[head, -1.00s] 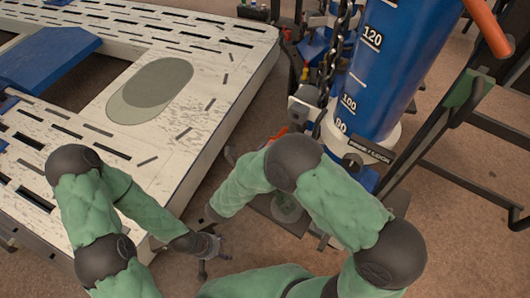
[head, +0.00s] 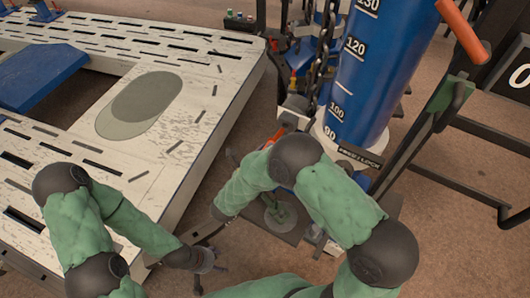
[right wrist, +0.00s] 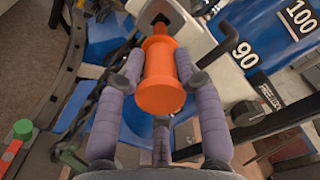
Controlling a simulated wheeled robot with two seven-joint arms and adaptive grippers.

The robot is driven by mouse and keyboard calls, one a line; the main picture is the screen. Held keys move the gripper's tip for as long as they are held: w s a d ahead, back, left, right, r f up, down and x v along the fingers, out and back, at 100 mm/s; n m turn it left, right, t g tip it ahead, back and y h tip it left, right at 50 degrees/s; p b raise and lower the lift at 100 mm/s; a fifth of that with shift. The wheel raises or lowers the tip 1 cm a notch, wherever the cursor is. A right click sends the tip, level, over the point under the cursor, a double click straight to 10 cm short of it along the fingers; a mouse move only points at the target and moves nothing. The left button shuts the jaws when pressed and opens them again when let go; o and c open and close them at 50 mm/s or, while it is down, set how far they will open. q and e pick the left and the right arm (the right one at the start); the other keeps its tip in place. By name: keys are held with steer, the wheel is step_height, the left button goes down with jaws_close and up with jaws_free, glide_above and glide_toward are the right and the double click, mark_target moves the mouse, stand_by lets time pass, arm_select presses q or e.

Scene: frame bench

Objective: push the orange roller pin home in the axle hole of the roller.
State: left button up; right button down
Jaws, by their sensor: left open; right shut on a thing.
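The orange roller pin (right wrist: 160,82) is a spool-like piece with a wide flange at its near end, in the middle of the right wrist view. My right gripper (right wrist: 160,78) has its purple-grey fingers closed on both sides of it. The pin's far end points to a dark opening in a grey part at the top of that view. I cannot tell whether this is the roller, or how deep the pin sits. In the head view my right gripper is not clearly visible behind my arm. My left gripper (head: 207,262) is open and empty, low beside the bench edge.
The pale slotted frame bench (head: 195,130) fills the left of the head view. A blue cylinder (head: 365,75) with white numbers stands at the right, a hanging chain (head: 322,60) beside it. A dark metal frame (head: 440,120) stands farther right. Brown floor (head: 450,240) is clear lower right.

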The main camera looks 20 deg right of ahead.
mark_target(278, 134)
steer(key=shift+r+p, duration=0.1)
steer(key=shift+p, duration=0.5)
stand_by(1.5)
steer(key=shift+x, duration=4.05)
steer(key=c, duration=0.7)
jaws_free()
steer(key=shift+c, duration=0.2)
steer(key=shift+s+a, duration=0.1)
steer(key=v, duration=1.1)
steer(key=shift+s+a, duration=0.3)
